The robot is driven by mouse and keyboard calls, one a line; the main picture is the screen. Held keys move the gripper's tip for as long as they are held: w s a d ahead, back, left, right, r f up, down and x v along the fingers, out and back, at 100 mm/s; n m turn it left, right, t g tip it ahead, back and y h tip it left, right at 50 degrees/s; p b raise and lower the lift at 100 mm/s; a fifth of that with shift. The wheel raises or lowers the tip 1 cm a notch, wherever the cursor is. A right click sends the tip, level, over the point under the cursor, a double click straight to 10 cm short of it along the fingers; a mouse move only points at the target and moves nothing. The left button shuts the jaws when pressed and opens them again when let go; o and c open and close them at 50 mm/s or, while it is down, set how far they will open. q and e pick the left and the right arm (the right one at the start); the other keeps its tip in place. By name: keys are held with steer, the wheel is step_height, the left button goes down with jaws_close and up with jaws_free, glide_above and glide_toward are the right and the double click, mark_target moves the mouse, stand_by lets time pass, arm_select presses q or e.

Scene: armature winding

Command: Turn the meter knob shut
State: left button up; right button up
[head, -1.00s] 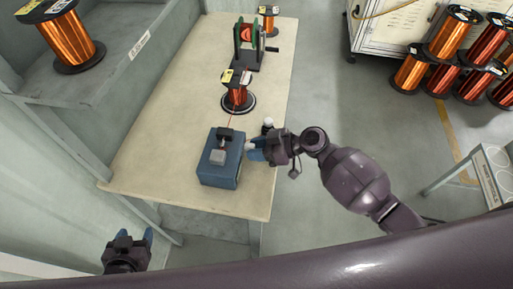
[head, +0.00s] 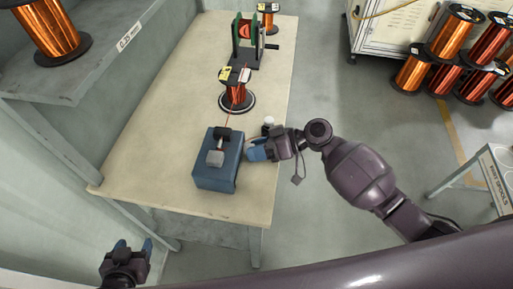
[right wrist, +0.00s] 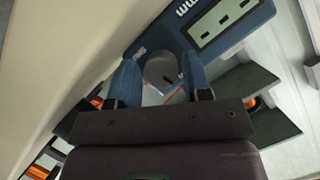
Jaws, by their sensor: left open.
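The meter (right wrist: 215,28), a blue body with a grey display and "mm" lettering, fills the upper part of the right wrist view. Contact is unclear. In the head view my right gripper (head: 254,151) is beside the right side of a blue box (head: 214,180). My left gripper (head: 134,246) is open and empty at the lower left, off the table.
The blue box carries a grey block with a black part. A copper spool (head: 236,94) and a green-framed winder (head: 247,42) stand farther back on the table (head: 165,130). A shelf (head: 95,75) is at left. A white cabinet (head: 400,30) and stacked spools are at right.

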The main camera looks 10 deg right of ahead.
steer(key=shift+o, duration=1)
